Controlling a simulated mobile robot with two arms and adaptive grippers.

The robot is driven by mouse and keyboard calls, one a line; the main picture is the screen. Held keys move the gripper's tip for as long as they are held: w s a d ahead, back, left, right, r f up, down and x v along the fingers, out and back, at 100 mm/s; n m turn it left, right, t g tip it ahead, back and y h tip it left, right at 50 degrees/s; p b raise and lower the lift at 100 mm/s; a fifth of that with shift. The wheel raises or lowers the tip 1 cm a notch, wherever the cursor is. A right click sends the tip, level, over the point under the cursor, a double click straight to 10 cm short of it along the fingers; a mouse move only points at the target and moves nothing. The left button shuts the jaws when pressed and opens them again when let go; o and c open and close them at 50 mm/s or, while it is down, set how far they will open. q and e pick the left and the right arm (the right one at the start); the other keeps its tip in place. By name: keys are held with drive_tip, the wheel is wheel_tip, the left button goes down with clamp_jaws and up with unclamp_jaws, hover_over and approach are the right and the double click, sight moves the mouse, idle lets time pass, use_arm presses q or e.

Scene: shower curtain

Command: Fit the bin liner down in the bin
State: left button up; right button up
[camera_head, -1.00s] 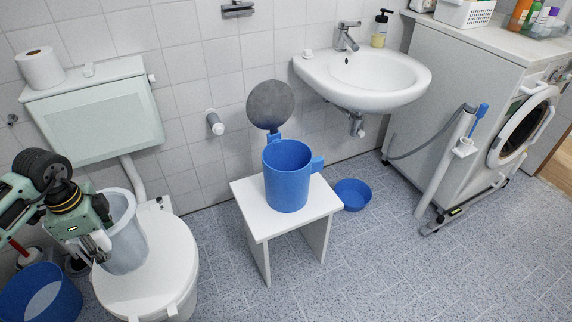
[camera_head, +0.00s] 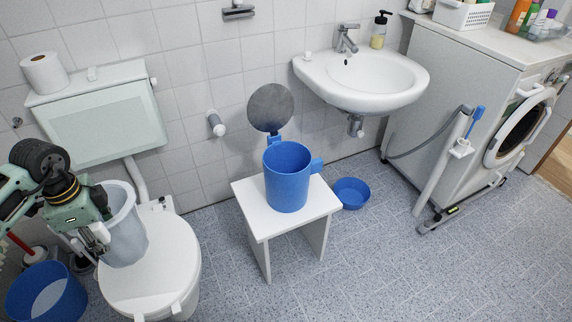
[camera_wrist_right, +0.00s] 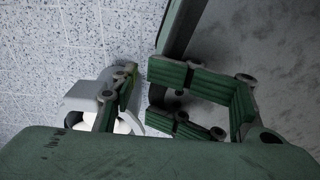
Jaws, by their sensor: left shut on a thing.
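The bin liner (camera_head: 124,228) is a pale, translucent, open-topped bag in the head view. It hangs upright in front of the toilet lid's left part. My left gripper (camera_head: 97,238) is shut on its left side. The blue bin (camera_head: 45,300) stands on the floor at the lower left, below and left of the liner. Its mouth faces up, with a light patch inside. The liner is apart from the bin. My right gripper (camera_wrist_right: 140,88) shows only in the right wrist view, with a gap between its green ridged fingers, and appears empty.
The toilet (camera_head: 160,270) is right of the bin. A red-handled thing (camera_head: 20,242) stands behind the bin. A white stool (camera_head: 290,222) holds a blue jug (camera_head: 287,178). A blue basin (camera_head: 351,195) lies beyond it. The floor at front right is clear.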

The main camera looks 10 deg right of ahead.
sight(92, 226)
use_arm(q)
drive_tip(key=shift+r+p, duration=1.75)
drive_tip(key=shift+r, duration=0.6)
wheel_tip(92, 226, up, 5)
drive_tip(key=p, duration=0.4)
